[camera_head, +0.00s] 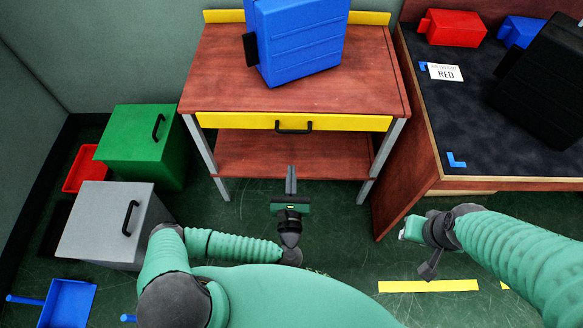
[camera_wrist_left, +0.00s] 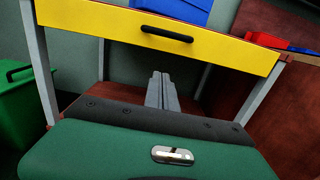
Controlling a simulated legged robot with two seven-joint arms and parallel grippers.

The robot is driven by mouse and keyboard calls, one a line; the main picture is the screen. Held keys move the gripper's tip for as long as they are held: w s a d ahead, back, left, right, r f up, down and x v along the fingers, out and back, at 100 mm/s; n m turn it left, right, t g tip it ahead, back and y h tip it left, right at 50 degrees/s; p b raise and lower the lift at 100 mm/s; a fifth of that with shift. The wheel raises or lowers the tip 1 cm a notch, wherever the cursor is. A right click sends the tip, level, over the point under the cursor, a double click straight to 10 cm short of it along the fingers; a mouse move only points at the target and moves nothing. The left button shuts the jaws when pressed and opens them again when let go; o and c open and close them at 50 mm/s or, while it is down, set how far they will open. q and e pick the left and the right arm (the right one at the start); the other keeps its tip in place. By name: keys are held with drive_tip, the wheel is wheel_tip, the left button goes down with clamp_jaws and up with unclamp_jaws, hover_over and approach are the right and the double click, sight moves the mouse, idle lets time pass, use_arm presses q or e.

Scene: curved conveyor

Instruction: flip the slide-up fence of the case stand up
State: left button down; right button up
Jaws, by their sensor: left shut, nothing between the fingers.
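The case stand (camera_head: 230,75) is a reddish wooden table with grey legs and a lower shelf. A yellow front panel (camera_head: 225,121) with a black handle (camera_head: 293,126) runs below its top edge; I take it for the slide-up fence, and it is down. The panel also shows in the left wrist view (camera_wrist_left: 90,18). My left gripper (camera_head: 291,170) is shut and empty, in front of the stand and below the handle, apart from it. Its fingers (camera_wrist_left: 161,80) point toward the stand in the wrist view. My right gripper (camera_head: 408,229) is off to the right; its fingers are not clear.
A blue case (camera_head: 298,40) stands on the stand's top. Green (camera_head: 135,140) and grey (camera_head: 100,220) boxes stand at left.

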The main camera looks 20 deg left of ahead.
sight(291, 130)
use_arm(q)
drive_tip(key=w+a+r+p, duration=0.2)
drive_tip(key=w+r+p, duration=0.2)
drive_tip(key=w, duration=0.3)
drive_tip(key=shift+w+a, duration=0.2)
drive_tip(key=shift+w, duration=0.15)
drive_tip(key=shift+r, duration=0.15)
wheel_tip(291, 130, up, 7)
drive_tip(key=p, duration=0.3)
drive_tip(key=shift+f, duration=0.2)
drive_tip(key=shift+w+a, duration=0.1)
